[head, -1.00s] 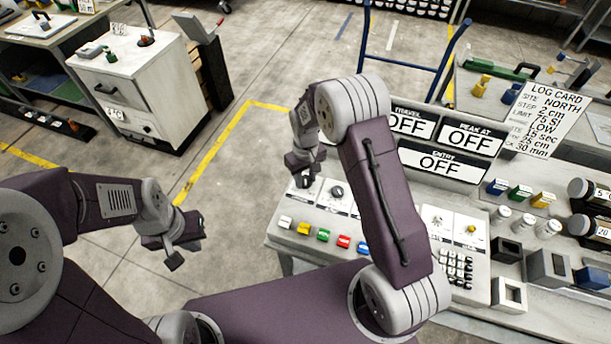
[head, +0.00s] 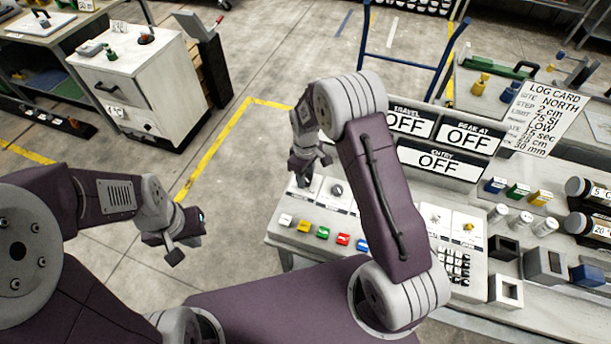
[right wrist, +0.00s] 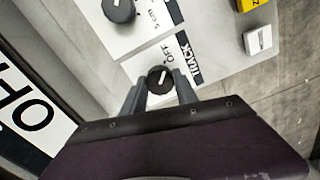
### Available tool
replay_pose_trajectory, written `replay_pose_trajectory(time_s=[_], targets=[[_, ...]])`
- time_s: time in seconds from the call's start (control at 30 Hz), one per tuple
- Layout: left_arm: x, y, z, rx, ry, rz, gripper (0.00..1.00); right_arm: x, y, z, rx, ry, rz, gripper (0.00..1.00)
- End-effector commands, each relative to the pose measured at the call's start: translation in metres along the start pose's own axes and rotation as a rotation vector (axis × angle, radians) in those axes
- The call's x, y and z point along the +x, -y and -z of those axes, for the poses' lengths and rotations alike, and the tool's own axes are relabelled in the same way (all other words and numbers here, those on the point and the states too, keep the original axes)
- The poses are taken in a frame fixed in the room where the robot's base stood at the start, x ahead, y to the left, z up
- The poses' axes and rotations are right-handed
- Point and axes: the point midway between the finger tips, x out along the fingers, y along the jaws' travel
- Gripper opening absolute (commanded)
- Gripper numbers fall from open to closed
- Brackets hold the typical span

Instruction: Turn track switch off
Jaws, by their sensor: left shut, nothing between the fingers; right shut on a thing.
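The track switch (right wrist: 160,80) is a round black knob with a pale pointer line, on a white plate lettered TRACK and OFF in the right wrist view. Its pointer slants toward the OFF lettering; I cannot tell whether it lines up exactly. My right gripper (right wrist: 158,92) is shut on the knob, one finger on each side. In the head view my right gripper (head: 304,172) is at the panel's left end and hides most of the knob. My left gripper (head: 188,240) is shut and empty, over the floor left of the panel.
A second knob (right wrist: 119,9), marked with cm, sits beside the track switch. A row of coloured buttons (head: 323,233) lies along the panel's front. Display signs reading OFF (head: 440,161) stand behind. A log card (head: 545,118) is at the right. Floor left of the panel is clear.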

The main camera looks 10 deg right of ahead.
Motion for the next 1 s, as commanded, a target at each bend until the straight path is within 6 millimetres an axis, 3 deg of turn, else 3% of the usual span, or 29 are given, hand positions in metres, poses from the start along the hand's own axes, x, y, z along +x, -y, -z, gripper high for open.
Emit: replay_pose_trajectory(time_s=[0.27,0.3,0.37,0.7,1.0], targets=[[0.0,0.0,0.0,0.0,0.0,0.0,0.0,-0.002,-0.001,0.002,-0.003,-0.005,-0.004,0.0],[0.0,0.0,0.0,0.0,0.0,0.0,0.0,-0.002,-0.001,0.002,-0.003,-0.005,-0.004,0.43],[0.0,0.0,0.0,0.0,0.0,0.0,0.0,-0.002,-0.001,0.002,-0.003,-0.004,-0.004,0.57],[0.001,0.0,0.0,0.0,0.0,0.0,0.0,-0.005,-0.001,0.001,-0.001,-0.002,-0.002,0.57],[0.006,0.0,-0.001,0.0,0.0,0.0,0.0,-0.066,-0.001,0.002,-0.001,-0.006,-0.005,0.57]])
